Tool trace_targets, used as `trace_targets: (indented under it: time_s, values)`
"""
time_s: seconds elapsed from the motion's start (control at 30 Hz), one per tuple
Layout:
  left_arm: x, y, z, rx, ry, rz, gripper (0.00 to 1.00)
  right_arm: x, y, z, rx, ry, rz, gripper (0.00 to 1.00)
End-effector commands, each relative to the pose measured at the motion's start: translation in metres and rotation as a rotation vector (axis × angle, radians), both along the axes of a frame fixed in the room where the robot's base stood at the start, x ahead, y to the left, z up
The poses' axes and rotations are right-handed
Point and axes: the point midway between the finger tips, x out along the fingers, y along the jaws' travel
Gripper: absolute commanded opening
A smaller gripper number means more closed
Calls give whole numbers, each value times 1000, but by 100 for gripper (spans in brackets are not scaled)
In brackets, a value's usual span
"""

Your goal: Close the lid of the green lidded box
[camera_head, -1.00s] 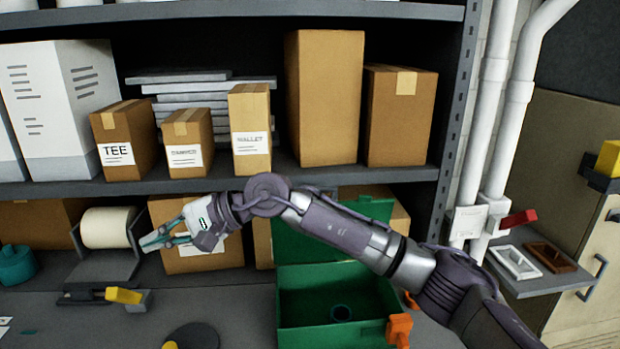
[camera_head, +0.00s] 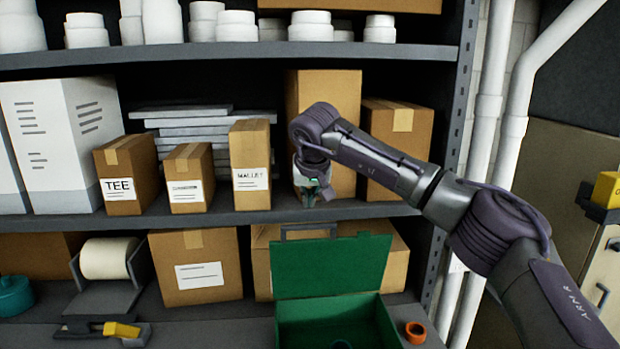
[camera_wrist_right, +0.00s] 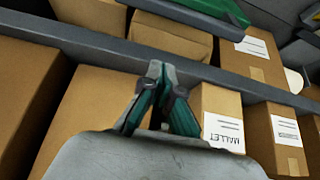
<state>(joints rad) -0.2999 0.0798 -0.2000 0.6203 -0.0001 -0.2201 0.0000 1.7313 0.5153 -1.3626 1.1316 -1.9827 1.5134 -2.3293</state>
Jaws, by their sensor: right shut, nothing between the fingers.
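The green lidded box (camera_head: 380,325) sits on the bench at the bottom centre of the head view. Its lid (camera_head: 330,262) is open and stands upright at the back, with a dark handle on its top edge. My right gripper (camera_head: 313,192) is above the lid, in front of a tall carton, pointing down. In the right wrist view the gripper (camera_wrist_right: 162,72) is shut and empty, with its fingertips together. A green edge, likely the lid (camera_wrist_right: 215,10), shows at the top there, apart from the fingers. My left gripper is not in view.
The shelf (camera_head: 240,217) behind holds several cartons, including the mallet box (camera_head: 250,160). An orange cup (camera_head: 415,332) stands right of the green box. A paper-roll holder (camera_head: 108,260) stands left. White pipes (camera_head: 490,120) run at the right.

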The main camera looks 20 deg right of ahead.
Motion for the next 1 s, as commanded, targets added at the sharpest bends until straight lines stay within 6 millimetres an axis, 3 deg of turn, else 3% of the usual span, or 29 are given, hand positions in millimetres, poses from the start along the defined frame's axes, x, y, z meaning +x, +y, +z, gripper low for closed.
trace_targets:
  time_s: [0.1, 0.4, 1.0]
  values:
    - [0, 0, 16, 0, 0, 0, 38, 13, -3, -20, 0, 6, -1, 0]
    - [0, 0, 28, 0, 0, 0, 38, -18, 5, -27, 1, 0, 3, 0]
    - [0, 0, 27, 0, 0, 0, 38, -25, 7, -31, 0, -5, 1, 0]
